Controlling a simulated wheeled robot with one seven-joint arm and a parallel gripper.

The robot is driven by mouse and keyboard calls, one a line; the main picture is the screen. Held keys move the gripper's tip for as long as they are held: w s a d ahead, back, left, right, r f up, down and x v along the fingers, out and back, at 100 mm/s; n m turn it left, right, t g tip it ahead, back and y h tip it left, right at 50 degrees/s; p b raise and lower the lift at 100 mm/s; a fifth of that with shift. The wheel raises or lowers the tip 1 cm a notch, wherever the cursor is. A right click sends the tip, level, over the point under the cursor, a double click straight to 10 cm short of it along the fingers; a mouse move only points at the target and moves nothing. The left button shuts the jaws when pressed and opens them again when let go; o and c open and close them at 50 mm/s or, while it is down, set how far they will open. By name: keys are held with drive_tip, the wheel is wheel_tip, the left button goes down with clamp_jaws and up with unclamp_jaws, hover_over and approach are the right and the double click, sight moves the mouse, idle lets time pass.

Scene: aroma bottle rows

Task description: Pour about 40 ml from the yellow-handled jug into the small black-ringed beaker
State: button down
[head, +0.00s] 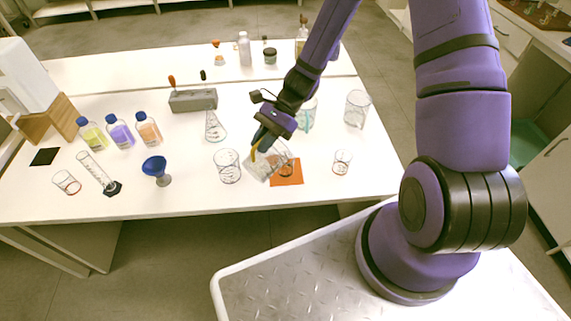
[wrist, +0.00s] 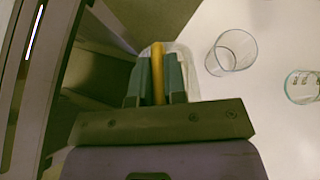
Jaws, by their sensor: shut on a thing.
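My gripper (head: 262,138) is shut on the yellow handle of the clear jug (head: 259,167). The handle (wrist: 157,72) shows between the fingers in the wrist view, with the jug's pale wall (wrist: 187,62) beyond. In the head view the jug is tilted and held over the left part of an orange mat (head: 292,181). A small clear beaker (head: 287,171) with dark markings stands on the mat, partly hidden by the jug; it seems to be the black-ringed one. I cannot make out a liquid stream or the levels in the jug and beaker.
A clear glass beaker (head: 227,167) stands close left of the jug. A small red-ringed beaker (head: 342,162) is right of the mat. A teal-marked beaker (head: 307,117) and a large glass (head: 356,109) stand behind. A flask (head: 214,129) and blue funnel (head: 154,167) are left.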

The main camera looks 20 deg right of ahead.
sight(253, 156)
drive_tip(key=shift+w+d+r+y+p, duration=0.2)
drive_tip(key=shift+d+r+y+p, duration=0.25)
drive_tip(key=shift+p, duration=0.3)
idle(1.2)
drive_tip(key=a+f+h, duration=0.1)
drive_tip(key=s+a+f+h, duration=0.1)
drive_tip(key=s+a+f+t+h, duration=0.1)
drive_tip(key=h, duration=0.1)
drive_tip(key=shift+a, duration=0.3)
drive_tip(key=shift+a+f+t+h, duration=0.1)
drive_tip(key=shift+a+t+h, duration=0.15)
drive_tip(key=shift+h, duration=0.3)
drive_tip(key=shift+s+a+f, duration=0.1)
drive_tip(key=shift+s+a, duration=0.1)
drive_tip(key=s+a+f+t+h+b, duration=0.1)
drive_tip(key=a+f+t+h+b, duration=0.1)
drive_tip(key=f+h, duration=0.3)
drive_tip(key=shift+s+a+f, duration=0.3)
drive_tip(key=shift+a+f, duration=0.45)
drive_tip(key=shift+a, duration=0.05)
drive_tip(key=shift+s+a+f+t+h+b, duration=0.15)
drive_tip(key=shift+a+f+t+h+b, duration=0.4)
drive_tip(key=shift+h, duration=0.25)
drive_tip(key=shift+s+a+f, duration=0.1)
drive_tip(key=shift+a, duration=0.05)
